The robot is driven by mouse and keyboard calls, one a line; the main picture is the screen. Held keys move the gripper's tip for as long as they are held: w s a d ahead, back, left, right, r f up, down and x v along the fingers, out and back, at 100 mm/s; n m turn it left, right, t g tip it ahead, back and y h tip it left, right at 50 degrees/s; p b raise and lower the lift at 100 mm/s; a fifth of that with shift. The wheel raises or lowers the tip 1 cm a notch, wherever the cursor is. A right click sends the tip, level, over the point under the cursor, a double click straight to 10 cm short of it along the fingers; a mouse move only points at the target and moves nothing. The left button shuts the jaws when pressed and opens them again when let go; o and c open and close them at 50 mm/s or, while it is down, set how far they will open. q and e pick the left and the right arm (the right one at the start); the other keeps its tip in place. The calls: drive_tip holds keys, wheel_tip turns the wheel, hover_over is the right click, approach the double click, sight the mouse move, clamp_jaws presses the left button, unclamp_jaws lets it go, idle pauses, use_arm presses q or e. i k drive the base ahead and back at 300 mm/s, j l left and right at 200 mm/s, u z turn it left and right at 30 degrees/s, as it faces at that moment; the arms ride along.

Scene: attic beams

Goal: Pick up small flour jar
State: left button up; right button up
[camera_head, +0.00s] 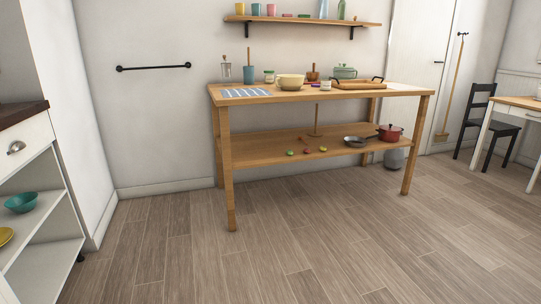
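Two small jars stand on the top of the wooden worktable (229,165) against the back wall. The other is a small white jar (326,86), right of the bowl and near the table's front. No label can be read at this distance, so I cannot tell which one holds flour. Neither of my grippers is in view.
A blue cup (249,75), a striped cloth (245,92), a green pot (344,72) and a wooden board (358,84) share the tabletop. The lower shelf holds a red pot (390,132) and a pan (357,142). The floor in front is clear. A white cabinet (40,195) stands left.

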sight(326, 80)
drive_tip(key=i, duration=2.6)
drive_tip(key=l+z, duration=0.05)
drive_tip(key=l, duration=0.05)
